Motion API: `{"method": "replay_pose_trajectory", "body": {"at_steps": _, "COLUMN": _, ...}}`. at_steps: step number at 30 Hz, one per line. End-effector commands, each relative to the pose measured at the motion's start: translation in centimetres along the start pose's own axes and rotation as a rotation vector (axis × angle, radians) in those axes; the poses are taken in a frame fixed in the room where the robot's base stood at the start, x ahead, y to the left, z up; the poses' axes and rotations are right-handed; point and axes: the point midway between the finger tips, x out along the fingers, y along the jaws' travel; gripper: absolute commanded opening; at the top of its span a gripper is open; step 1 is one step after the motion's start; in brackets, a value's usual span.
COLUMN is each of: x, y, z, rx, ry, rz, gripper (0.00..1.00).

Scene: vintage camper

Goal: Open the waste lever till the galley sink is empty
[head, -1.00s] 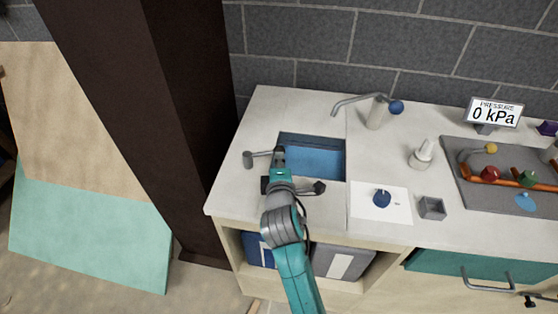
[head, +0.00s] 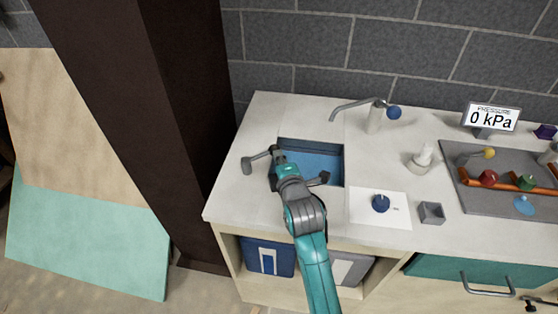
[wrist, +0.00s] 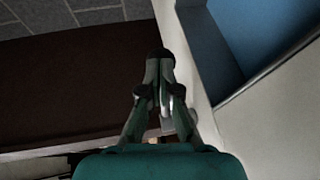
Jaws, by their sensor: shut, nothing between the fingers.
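The galley sink (head: 322,164) is a rectangular basin in the white counter with blue inside, which looks like water. The blue basin also shows at the upper right of the wrist view (wrist: 262,30). The grey waste lever (head: 248,166) stands at the sink's left side, its arm pointing right and slightly back towards the sink. My gripper (head: 277,154) is shut and empty at the lever's free end, by the sink's left edge. Its closed fingers show in the wrist view (wrist: 160,62). Whether they touch the lever cannot be told. My arm hides the sink's front part.
A faucet (head: 375,115) with a blue knob stands behind the sink. A dark post (head: 165,120) rises left of the counter.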

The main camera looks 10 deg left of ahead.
Motion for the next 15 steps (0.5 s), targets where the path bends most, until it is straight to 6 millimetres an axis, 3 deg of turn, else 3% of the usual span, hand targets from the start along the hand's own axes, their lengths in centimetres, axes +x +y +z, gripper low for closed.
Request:
{"method": "replay_pose_trajectory", "body": {"at_steps": 9, "x": 1.4, "y": 0.3, "z": 0.2, "rx": 0.0, "ry": 0.0, "rz": 0.001, "gripper": 0.0}}
{"method": "replay_pose_trajectory", "body": {"at_steps": 15, "x": 2.2, "y": 0.5, "z": 0.4, "rx": -0.017, "ry": 0.092, "rz": 0.001, "gripper": 0.0}}
